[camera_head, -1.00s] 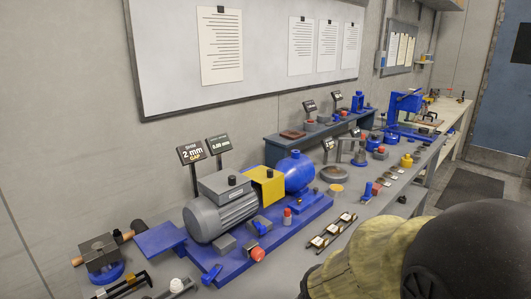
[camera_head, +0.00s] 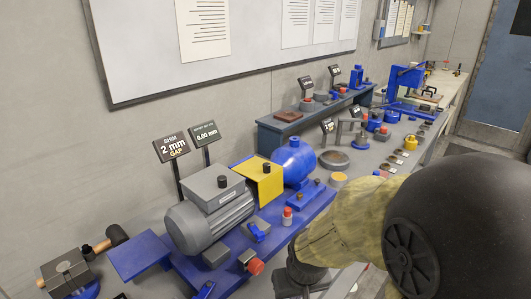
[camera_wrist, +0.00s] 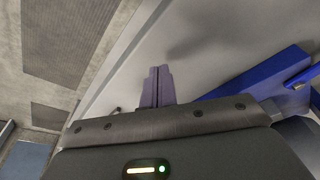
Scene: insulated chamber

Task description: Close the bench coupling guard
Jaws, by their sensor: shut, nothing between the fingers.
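The yellow coupling guard (camera_head: 268,187) sits between the grey motor (camera_head: 210,215) and the round blue pump housing (camera_head: 294,160) on a blue baseplate (camera_head: 303,212). It has a top and a front face, with a black knob on top. I cannot tell whether it is fully seated. My gripper (camera_head: 292,290) is low at the bottom of the head view, in front of the baseplate and apart from the guard. In the wrist view its two fingers (camera_wrist: 157,84) are together and empty above the pale bench top. A blue edge (camera_wrist: 265,75) shows to their right.
A red button (camera_head: 255,267) and a small red-topped part (camera_head: 287,216) stand along the baseplate's front. Two signs (camera_head: 172,147) rise behind the motor. A blue shelf (camera_head: 280,135) and several small parts occupy the bench further right. My arm covers the lower right.

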